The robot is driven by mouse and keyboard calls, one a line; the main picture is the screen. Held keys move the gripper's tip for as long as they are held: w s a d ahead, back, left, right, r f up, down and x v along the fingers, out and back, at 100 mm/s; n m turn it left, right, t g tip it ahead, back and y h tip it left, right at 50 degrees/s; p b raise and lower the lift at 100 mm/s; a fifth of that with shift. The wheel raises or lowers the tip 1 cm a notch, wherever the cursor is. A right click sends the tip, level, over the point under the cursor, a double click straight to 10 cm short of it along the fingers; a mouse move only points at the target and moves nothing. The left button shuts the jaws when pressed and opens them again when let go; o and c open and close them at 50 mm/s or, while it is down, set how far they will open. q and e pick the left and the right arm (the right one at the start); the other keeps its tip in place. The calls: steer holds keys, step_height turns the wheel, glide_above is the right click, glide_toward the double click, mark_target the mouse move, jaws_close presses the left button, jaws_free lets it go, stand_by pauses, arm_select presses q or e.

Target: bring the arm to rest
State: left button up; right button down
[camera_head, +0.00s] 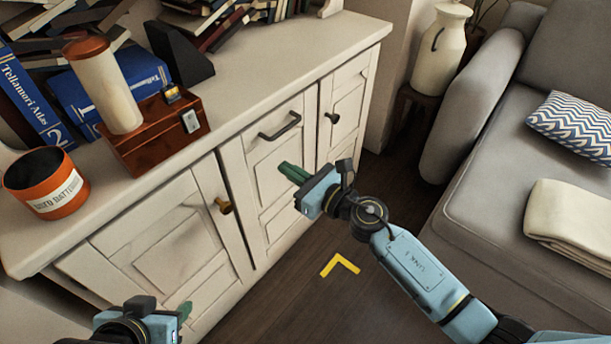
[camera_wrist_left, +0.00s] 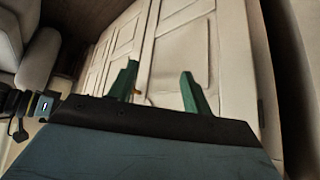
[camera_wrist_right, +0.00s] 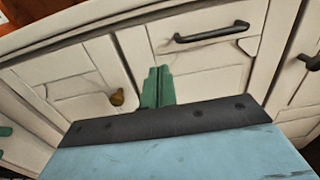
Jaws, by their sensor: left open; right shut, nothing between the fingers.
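My right gripper (camera_head: 292,173) is in front of the white cabinet (camera_head: 262,165), below a dark drawer handle. Its green fingers are together and empty, as the right wrist view (camera_wrist_right: 158,88) also shows. My left gripper (camera_head: 184,311) is at the bottom left of the head view, low in front of the cabinet's left door, and mostly cut off by the frame edge. In the left wrist view (camera_wrist_left: 160,88) its green fingers stand apart with nothing between them; cabinet doors fill the background.
On the cabinet top are an orange-and-black tin (camera_head: 45,183), a wooden box (camera_head: 155,135), a white cylinder with a brown lid (camera_head: 103,88) and books. A grey sofa (camera_head: 490,190) stands at right. Dark floor with a yellow corner mark (camera_head: 341,264) is clear.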

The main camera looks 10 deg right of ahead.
steer(key=shift+v, duration=2.05)
